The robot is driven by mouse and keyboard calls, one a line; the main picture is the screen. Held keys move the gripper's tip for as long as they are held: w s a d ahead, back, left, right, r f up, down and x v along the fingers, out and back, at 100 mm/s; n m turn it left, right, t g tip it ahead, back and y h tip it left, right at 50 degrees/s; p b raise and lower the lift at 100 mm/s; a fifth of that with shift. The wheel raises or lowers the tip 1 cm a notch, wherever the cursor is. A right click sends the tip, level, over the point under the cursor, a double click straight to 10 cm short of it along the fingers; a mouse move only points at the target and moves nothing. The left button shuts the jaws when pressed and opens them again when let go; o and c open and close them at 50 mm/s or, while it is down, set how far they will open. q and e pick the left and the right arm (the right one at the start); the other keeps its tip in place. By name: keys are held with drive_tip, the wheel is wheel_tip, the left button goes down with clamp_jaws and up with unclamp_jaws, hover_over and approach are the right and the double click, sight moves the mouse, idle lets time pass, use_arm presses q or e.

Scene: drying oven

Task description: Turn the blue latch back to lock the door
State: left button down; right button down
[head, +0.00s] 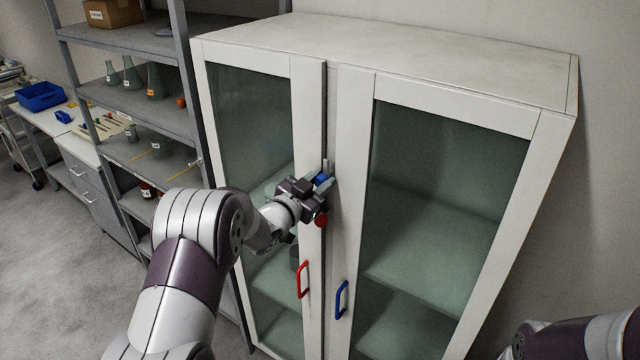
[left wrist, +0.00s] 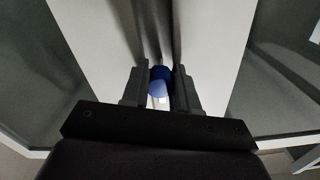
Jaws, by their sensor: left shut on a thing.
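The white cabinet has two glass doors, the left door (head: 308,110) and the right door (head: 350,130), and both look closed. The blue latch (head: 321,179) is at the seam between them, partly hidden by my gripper. My left gripper (head: 322,182) is at the latch. In the left wrist view the blue latch (left wrist: 160,80) sits between the two fingers of my left gripper (left wrist: 161,88), which is shut on it. A red round part (head: 321,219) shows just below the gripper. At the lower right of the head view part of my right arm shows, but its gripper does not.
A red handle (head: 302,279) is on the left door and a blue handle (head: 341,299) on the right door, both below my gripper. A grey shelf rack (head: 125,100) with flasks stands close on the left. Open floor lies at the lower left.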

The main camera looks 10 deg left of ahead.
use_arm(q)
drive_tip(key=m+b, duration=0.2)
drive_tip(key=b, duration=0.2)
drive_tip(key=f+m+b, duration=0.1)
drive_tip(key=m+b, duration=0.1)
drive_tip(key=b, duration=0.2)
drive_tip(key=shift+b, duration=0.35)
drive_tip(key=m+b, duration=0.8)
drive_tip(key=b, duration=0.2)
drive_tip(key=shift+r+m, duration=0.15)
drive_tip(key=shift+m, duration=0.15)
drive_tip(key=m+b, duration=0.3)
drive_tip(key=shift+m, duration=0.3)
drive_tip(key=shift+m+b, duration=0.6)
drive_tip(key=shift+b, duration=0.05)
drive_tip(key=c, duration=1.1)
unclamp_jaws()
drive_tip(key=shift+o, duration=1.2)
drive_tip(key=shift+s+r, duration=0.2)
drive_tip(key=shift+r, duration=0.05)
